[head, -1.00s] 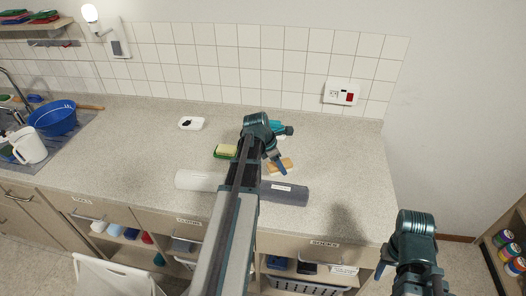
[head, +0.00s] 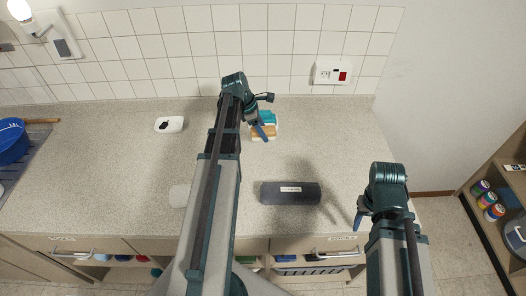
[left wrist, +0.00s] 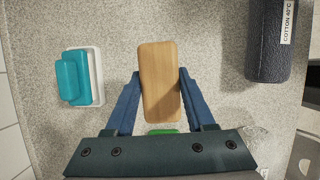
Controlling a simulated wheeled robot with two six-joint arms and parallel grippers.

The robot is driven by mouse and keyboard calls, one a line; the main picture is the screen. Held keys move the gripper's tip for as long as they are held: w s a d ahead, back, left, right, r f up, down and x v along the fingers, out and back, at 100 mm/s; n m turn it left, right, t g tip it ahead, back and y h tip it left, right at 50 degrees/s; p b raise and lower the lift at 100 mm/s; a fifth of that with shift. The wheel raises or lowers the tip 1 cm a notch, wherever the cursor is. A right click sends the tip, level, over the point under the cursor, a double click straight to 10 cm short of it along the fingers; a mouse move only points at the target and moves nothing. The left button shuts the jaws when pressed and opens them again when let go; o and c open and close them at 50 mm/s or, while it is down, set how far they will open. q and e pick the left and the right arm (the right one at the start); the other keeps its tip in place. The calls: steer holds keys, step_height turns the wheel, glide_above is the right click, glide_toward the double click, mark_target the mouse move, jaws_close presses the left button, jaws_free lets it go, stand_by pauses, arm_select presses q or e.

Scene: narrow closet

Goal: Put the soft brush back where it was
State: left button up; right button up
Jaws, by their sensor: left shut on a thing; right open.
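A block with a pale wooden back (head: 264,132), which I take for the soft brush, is between the blue fingers of my left gripper (head: 263,131). In the left wrist view the fingers close on both long sides of the wooden back (left wrist: 159,80); its underside is hidden. I cannot tell whether it touches the counter. A teal-handled thing with a white base (left wrist: 80,78) lies just beside it, apart from it; it also shows in the head view (head: 267,117). My right gripper (head: 362,214) is open and empty by the counter's right front.
A dark grey roll (head: 290,192) lies nearer the counter's front edge. A white roll (head: 180,195) is partly behind my left arm. A white dish (head: 169,125) is at the left. A bit of something green (left wrist: 162,131) shows below the wooden back. The counter's right side is clear.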

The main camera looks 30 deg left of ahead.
mark_target(268, 154)
arm_select(q)
steer(key=shift+d+m, duration=0.15)
steer(key=shift+m, duration=0.25)
step_height(268, 154, down, 10)
steer(key=b, duration=1)
steer(key=shift+r, duration=0.1)
steer(key=o, duration=0.7)
steer(key=shift+f, duration=0.2)
steer(key=o, duration=0.5)
steer(key=shift+r, duration=0.1)
